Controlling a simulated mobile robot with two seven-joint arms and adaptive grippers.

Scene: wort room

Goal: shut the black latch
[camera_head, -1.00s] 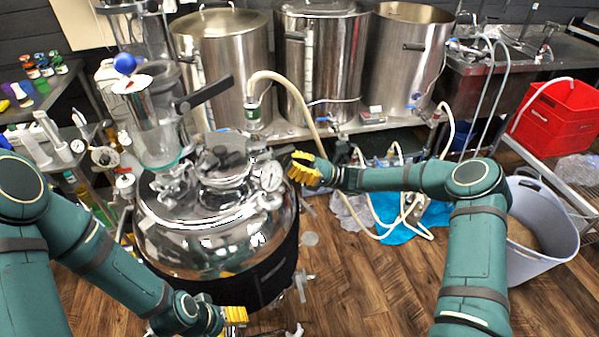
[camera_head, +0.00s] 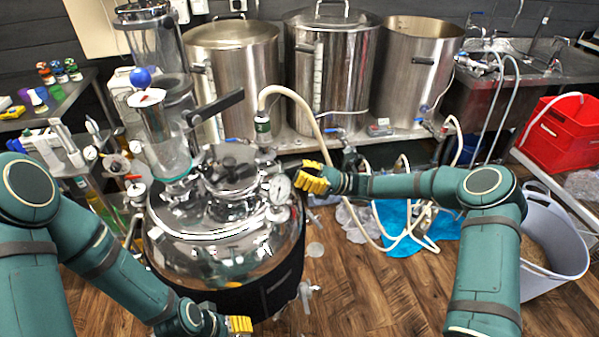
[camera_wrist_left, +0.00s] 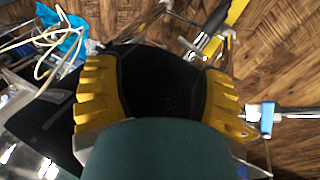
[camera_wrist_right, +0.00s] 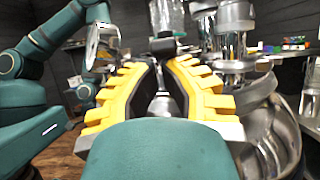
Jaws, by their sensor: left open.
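A long black lever (camera_head: 217,106), which looks like the black latch, sticks out to the right and upward beside the glass cylinder above the steel vessel (camera_head: 225,240). A dark end that may be the same lever shows beyond my fingertips in the right wrist view (camera_wrist_right: 163,45). My right gripper (camera_head: 312,180) is right of the vessel's lid, by the dial gauge (camera_head: 280,188), apart from the lever. Its fingers are partly apart with nothing between them. My left gripper (camera_head: 238,325) is low at the vessel's front; the left wrist view (camera_wrist_left: 160,80) shows it wide open and empty.
A black knob (camera_head: 232,163) tops the vessel's lid. A pale hose (camera_head: 305,108) arches behind it. Steel kettles (camera_head: 333,70) stand at the back. A grey tub (camera_head: 550,245) and a red crate (camera_head: 562,135) are at the right. Wooden floor shows in front.

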